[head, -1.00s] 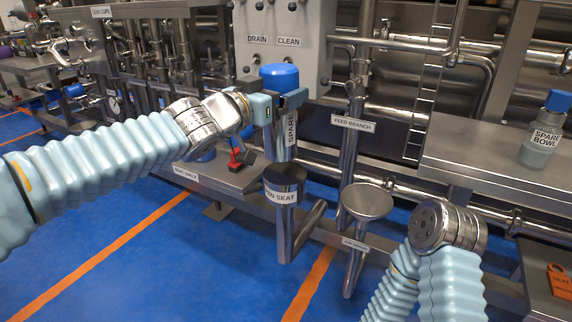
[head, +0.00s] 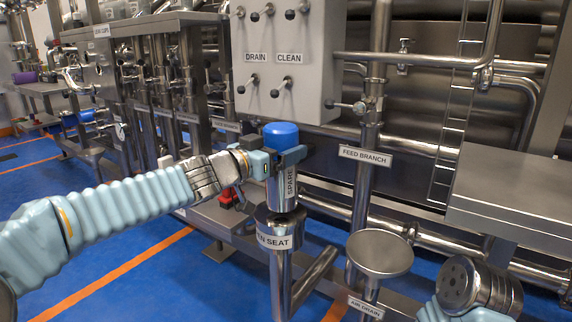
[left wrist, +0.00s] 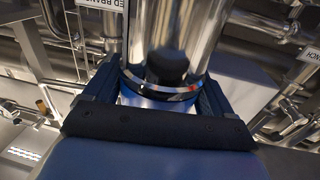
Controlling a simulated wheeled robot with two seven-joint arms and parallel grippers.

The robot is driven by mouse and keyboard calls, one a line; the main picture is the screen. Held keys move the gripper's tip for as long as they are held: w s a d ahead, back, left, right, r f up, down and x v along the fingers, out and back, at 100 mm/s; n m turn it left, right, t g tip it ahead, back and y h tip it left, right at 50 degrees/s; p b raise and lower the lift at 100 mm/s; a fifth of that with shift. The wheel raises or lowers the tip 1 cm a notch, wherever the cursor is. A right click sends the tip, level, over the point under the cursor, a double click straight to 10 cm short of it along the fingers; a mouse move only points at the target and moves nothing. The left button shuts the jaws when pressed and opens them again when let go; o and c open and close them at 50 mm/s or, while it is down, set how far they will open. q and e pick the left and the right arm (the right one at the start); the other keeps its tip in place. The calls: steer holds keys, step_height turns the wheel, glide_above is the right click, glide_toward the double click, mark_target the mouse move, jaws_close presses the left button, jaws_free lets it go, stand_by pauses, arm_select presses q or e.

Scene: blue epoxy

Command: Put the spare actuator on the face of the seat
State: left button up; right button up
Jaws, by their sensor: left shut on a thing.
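The spare actuator is a steel cylinder (head: 283,188) with a blue cap and a "SPARE" label. My left gripper (head: 288,158) is shut on it near the cap and holds it upright. In the left wrist view the actuator (left wrist: 168,35) stands between the two dark fingers. The seat (head: 279,228) is a dark round-topped post with a label reading in part "EN SEAT". The actuator's lower end is at the seat's top face; I cannot tell whether they touch. My right arm's end (head: 478,285) shows at the lower right, but its fingers are not visible.
A round steel plate (head: 380,252) on a post stands right of the seat, above a label that seems to read "AIR DRAIN". The "FEED BRANCH" pipe (head: 363,190) rises behind. A control box (head: 283,60) hangs above. A steel bench (head: 510,195) is at the right.

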arm_select(q)
steer(key=shift+f, duration=0.5)
arm_select(e)
steer(key=shift+d+f, duration=0.2)
steer(key=shift+f, duration=0.35)
arm_select(q)
steer(key=shift+f, duration=0.1)
arm_select(e)
steer(key=shift+f, duration=0.1)
arm_select(q)
steer(key=o, duration=1.3)
steer(key=shift+f, duration=0.1)
steer(key=p+v, duration=0.2)
steer(key=v, duration=1)
steer(key=shift+a, duration=0.1)
arm_select(e)
step_height(320, 180, up, 2)
steer(key=shift+s+r, duration=0.1)
steer(key=shift+r, duration=0.05)
